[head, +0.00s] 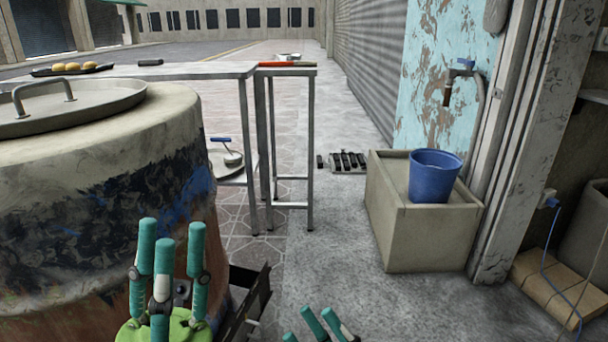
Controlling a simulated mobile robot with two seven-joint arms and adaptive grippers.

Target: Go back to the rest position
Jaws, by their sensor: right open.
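My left gripper (168,252) is at the lower left, in front of the barrel oven (110,190). Its teal fingers point up and stand apart with nothing between them, so it is open and empty. My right gripper (318,324) is at the bottom edge, right of the left one. Only its teal fingertips show, spread and empty; the rest is cut off by the frame. The oven's round metal lid (85,105) with a handle lies on top of the oven.
A metal table (205,71) stands behind the oven, with a tray (50,73) of round yellowish pieces. A blue bucket (433,178) sits on a concrete block (420,235) at right, below a tap (457,75). A dark grate (348,161) lies on the floor. The floor (325,240) in the middle is clear.

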